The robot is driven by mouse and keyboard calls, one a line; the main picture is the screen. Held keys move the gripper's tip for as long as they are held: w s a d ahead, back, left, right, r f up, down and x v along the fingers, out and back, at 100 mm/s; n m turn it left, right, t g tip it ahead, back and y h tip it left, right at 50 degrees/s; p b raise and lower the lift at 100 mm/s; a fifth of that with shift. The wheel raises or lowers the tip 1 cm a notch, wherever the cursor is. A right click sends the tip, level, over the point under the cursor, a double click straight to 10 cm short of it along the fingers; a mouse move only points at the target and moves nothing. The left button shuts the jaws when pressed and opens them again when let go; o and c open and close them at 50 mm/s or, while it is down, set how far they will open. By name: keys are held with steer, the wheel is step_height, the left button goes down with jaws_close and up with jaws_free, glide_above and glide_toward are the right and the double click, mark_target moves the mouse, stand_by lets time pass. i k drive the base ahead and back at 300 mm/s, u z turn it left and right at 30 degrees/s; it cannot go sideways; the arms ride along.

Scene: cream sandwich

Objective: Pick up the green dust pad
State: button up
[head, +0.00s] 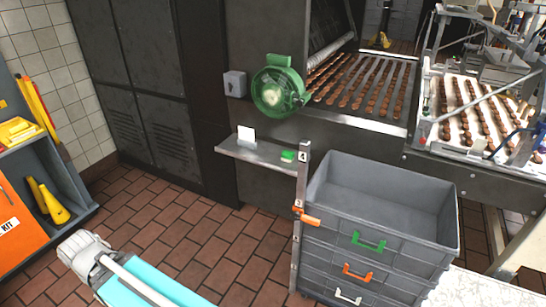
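A small green block (288,156), which looks like the dust pad, lies on the narrow metal shelf (262,154) at the centre. It sits near the shelf's right end, beside an upright post. A larger green round housing (280,92) with a pale centre is mounted above the shelf. Part of my own arm, teal and light grey, shows at the bottom left, well apart from the shelf. My gripper's fingers are not visible.
A white card (246,134) stands on the shelf. A stack of grey crates (440,212) with coloured handles stands right of the post. Conveyors (400,124) with rows of brown biscuits are behind. An orange-and-grey cabinet (20,232) is at left. Brown tiled floor (205,235) before the shelf is open.

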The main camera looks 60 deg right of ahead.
mark_target(288, 156)
steer(key=u, duration=0.65)
steer(key=i, duration=1.65)
steer(key=z, duration=2.25)
